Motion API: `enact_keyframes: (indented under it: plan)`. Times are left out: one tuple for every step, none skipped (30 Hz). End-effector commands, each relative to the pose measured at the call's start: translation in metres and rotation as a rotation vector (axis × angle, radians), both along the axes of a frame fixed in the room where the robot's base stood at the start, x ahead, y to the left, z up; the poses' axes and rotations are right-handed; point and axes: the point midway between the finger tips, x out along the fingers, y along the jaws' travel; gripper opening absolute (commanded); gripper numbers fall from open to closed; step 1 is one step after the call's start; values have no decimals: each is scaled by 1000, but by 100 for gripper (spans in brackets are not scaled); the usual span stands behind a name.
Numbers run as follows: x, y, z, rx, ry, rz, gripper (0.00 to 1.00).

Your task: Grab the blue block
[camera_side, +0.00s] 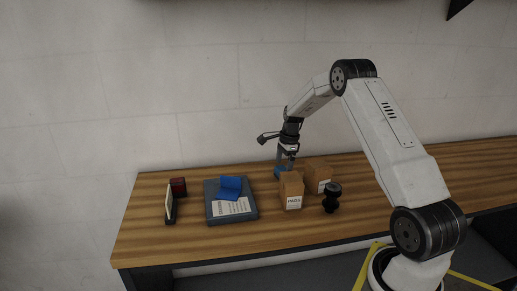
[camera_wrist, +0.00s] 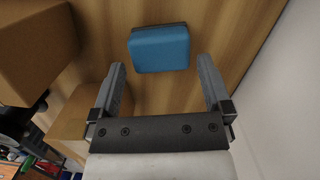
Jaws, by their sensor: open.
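The blue block (camera_wrist: 160,50) lies on the wooden table, just beyond my fingertips in the wrist view and roughly centred between them. In the side view a small part of the blue block (camera_side: 279,172) shows behind a cardboard box, below my gripper (camera_side: 287,160). My gripper (camera_wrist: 160,66) is open, with a finger to each side and nothing between them. I cannot tell from these views how far the fingertips are above the block.
Two cardboard boxes (camera_side: 291,188) (camera_side: 318,175) stand close to the block, with a black knob-like part (camera_side: 331,198) beside them. A dark grey tray (camera_side: 246,213) holds a blue angled piece (camera_side: 230,187) and a paper. A wall borders the table.

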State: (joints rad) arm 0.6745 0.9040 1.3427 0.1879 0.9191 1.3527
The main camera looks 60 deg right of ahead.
Motion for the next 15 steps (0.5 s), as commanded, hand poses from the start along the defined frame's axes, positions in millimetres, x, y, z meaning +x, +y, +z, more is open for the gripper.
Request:
enact_keyframes:
  plan:
    - [0,2,-8,2,2,0,100]
    - [1,2,-11,1,2,0,100]
    - [1,3,-16,1,2,0,100]
    - [1,3,-19,2,1,0,100]
    - [2,3,-22,2,1,0,100]
    - [2,4,-26,1,0,0,100]
    - [3,4,-28,0,0,0,100]
    - [3,4,-29,0,0,0,100]
    - [3,4,-31,0,0,0,100]
    - [3,4,-32,1,-1,0,100]
    - [3,5,-33,1,-1,0,100]
    - [3,5,-33,0,0,0,100]
    - [3,5,-33,0,0,0,100]
    - [3,5,-33,0,0,0,100]
    - [3,5,-33,0,0,0,100]
